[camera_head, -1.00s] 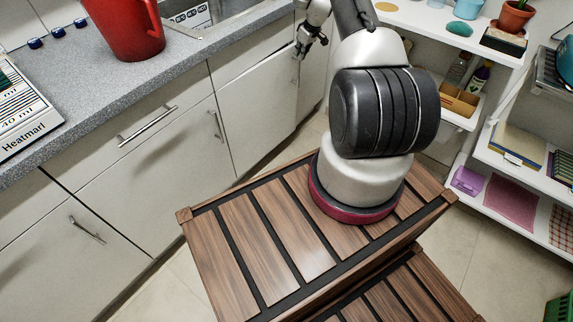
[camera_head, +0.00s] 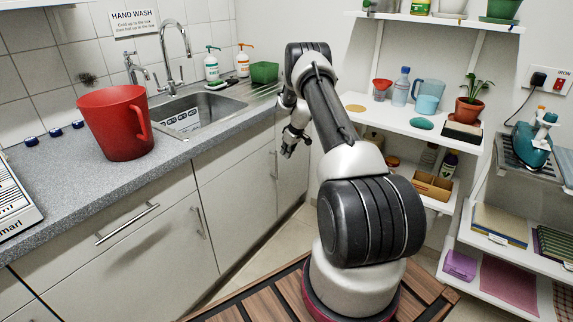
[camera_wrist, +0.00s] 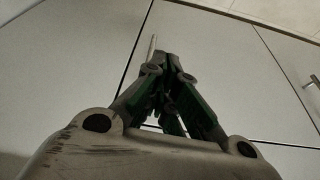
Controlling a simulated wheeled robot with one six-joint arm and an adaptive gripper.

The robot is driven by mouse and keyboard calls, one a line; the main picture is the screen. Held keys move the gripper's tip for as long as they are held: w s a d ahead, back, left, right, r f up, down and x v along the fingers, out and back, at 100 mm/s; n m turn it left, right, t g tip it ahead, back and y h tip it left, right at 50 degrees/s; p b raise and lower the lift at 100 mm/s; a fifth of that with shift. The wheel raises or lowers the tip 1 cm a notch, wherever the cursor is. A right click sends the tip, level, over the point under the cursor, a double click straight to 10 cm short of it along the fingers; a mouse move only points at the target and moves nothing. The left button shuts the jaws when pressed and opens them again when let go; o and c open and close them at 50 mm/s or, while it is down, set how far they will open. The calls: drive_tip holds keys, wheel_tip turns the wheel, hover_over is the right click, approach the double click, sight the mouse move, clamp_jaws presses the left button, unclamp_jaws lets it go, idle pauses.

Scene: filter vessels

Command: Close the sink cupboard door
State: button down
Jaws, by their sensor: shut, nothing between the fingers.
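The sink cupboard door (camera_head: 237,195) is a pale panel under the worktop in the head view, below and to the right of the sink (camera_head: 185,118). It looks flush with the panels beside it, with only thin dark seams. Its upright bar handle (camera_head: 274,165) is near its right edge. My gripper (camera_head: 288,152) is just right of this handle, in front of the cupboard fronts. In the wrist view, my gripper (camera_wrist: 165,100) is shut and empty, its fingers drawn together before pale panels. A thin bar handle (camera_wrist: 152,48) shows beyond them. I cannot tell whether the fingers touch a panel.
A red jug (camera_head: 118,125) stands on the grey worktop (camera_head: 70,190). White shelves (camera_head: 410,125) with bottles and pots stand right of my arm. A strip of floor (camera_head: 235,270) is clear between the cupboards and my wooden-topped base.

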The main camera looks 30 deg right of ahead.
drive_tip(key=v, duration=1)
drive_tip(key=shift+s+d, duration=0.2)
drive_tip(key=shift+d, duration=0.15)
drive_tip(key=s+a+m+g+y, duration=0.1)
drive_tip(key=s+a+m+g, duration=0.3)
drive_tip(key=s, duration=0.7)
drive_tip(key=s+a+r+t, duration=0.1)
drive_tip(key=s+a+r, duration=0.6)
drive_tip(key=s+r, duration=0.3)
drive_tip(key=s+a+r+t+h, duration=0.1)
drive_tip(key=s+a+r, duration=0.6)
drive_tip(key=s+r, duration=0.4)
drive_tip(key=s+a+r+t+h, duration=0.1)
drive_tip(key=s+a+r+t, duration=0.1)
drive_tip(key=s+a+r, duration=0.5)
drive_tip(key=s+r, duration=0.3)
drive_tip(key=s, duration=0.4)
drive_tip(key=shift+r+n, duration=0.3)
drive_tip(key=shift+n, duration=0.1)
